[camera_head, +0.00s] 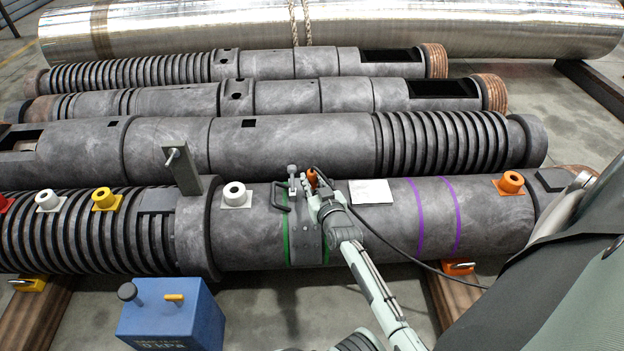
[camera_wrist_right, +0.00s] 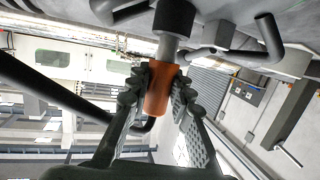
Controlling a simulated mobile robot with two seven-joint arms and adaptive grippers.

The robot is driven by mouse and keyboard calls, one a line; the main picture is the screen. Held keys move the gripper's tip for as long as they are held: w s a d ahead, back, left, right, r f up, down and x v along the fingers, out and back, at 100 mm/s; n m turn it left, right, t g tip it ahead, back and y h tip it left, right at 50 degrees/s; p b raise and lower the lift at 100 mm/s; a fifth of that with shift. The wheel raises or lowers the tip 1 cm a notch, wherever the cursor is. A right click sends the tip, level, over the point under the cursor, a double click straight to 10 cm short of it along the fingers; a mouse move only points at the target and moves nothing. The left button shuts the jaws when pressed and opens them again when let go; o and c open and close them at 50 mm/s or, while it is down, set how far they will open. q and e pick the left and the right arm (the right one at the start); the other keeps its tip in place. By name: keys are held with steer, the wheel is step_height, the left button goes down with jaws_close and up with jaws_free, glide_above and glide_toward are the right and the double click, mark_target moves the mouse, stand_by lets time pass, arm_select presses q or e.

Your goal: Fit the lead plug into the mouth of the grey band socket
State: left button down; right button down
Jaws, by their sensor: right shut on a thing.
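The lead plug is an orange body (camera_head: 312,179) with a dark cable, upright above the near barrel. My right gripper (camera_head: 313,192) is shut on it. In the right wrist view the orange plug (camera_wrist_right: 159,90) sits between both fingers, and its grey shank meets a dark round collar (camera_wrist_right: 175,14). I cannot tell whether the shank is inside this collar or only in line with it. The grey band (camera_head: 306,240) wraps the barrel between two green lines. Its socket mouth is hidden by the gripper in the head view.
A grey post with a handle (camera_head: 292,180) and a black handle (camera_head: 279,199) stand just left of the gripper. A white socket (camera_head: 234,195) and a tall bracket (camera_head: 182,170) are farther left. The cable (camera_head: 400,258) trails right over the barrel. A blue box (camera_head: 170,318) stands in front.

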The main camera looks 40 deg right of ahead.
steer(key=shift+f+b, duration=0.8)
steer(key=shift+f, duration=0.35)
steer(key=c, duration=1.3)
jaws_free()
steer(key=v, duration=0.7)
steer(key=shift+s+r, duration=0.15)
steer(key=shift+s, duration=0.05)
